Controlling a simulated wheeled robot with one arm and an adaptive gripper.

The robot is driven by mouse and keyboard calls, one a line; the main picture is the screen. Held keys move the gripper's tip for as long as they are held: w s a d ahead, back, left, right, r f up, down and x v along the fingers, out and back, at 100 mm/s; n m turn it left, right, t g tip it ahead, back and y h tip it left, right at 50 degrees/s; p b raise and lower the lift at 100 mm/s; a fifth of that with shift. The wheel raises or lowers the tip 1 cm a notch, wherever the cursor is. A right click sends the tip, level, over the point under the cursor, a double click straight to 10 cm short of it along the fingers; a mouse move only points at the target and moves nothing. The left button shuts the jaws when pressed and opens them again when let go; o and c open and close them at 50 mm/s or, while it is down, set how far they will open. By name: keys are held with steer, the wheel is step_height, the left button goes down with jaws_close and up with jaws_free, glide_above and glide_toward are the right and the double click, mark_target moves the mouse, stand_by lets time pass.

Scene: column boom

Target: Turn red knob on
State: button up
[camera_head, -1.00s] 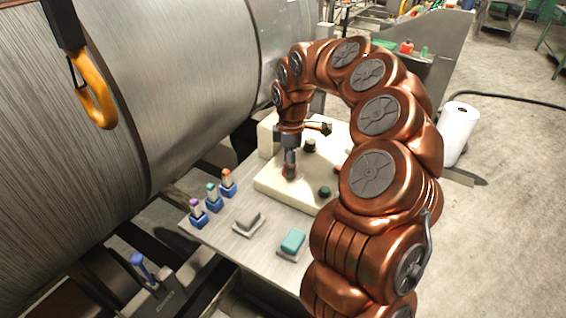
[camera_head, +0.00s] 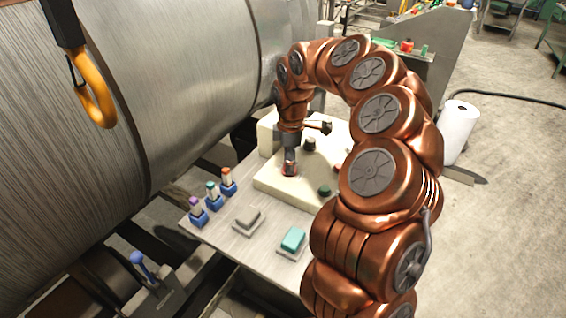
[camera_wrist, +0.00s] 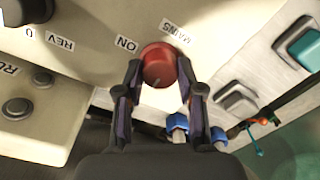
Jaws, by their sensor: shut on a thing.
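The red knob (camera_wrist: 158,66) sits on the cream control panel (camera_wrist: 100,40) in the wrist view, between the labels "ON" and "MAINS". A pale mark shows near its lower edge. My gripper (camera_wrist: 158,78) has one finger on each side of the knob and is shut on it. In the head view my gripper (camera_head: 289,169) reaches down onto the cream panel (camera_head: 268,182), and only a little of the red knob (camera_head: 288,170) shows around the fingertips.
A dark knob (camera_head: 309,145) and a dark green knob (camera_head: 324,191) stand on the panel nearby. A grey switch (camera_head: 248,219), a teal switch (camera_head: 293,240) and several blue-based connectors (camera_head: 213,196) are on the metal plate in front.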

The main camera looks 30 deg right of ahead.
steer(key=shift+s+f, duration=0.1)
steer(key=shift+f, duration=0.05)
steer(key=m+b, duration=0.1)
steer(key=b, duration=0.1)
steer(key=m+b, duration=0.2)
steer(key=shift+f+m, duration=0.2)
steer(key=shift+m, duration=0.1)
steer(key=m+b, duration=0.4)
steer(key=m, duration=0.1)
steer(key=shift+m, duration=0.3)
steer(key=m+b, duration=0.3)
steer(key=m, duration=0.1)
steer(key=shift+s, duration=0.1)
steer(key=shift+r+m+t+b, duration=0.15)
steer(key=shift+m+b, duration=0.25)
steer(key=shift+m, duration=0.8)
steer(key=shift+r+m+t+b, duration=0.15)
steer(key=shift+m+b, duration=0.2)
steer(key=shift+m, duration=0.85)
steer(key=o, duration=1.1)
steer(key=shift+o, duration=0.2)
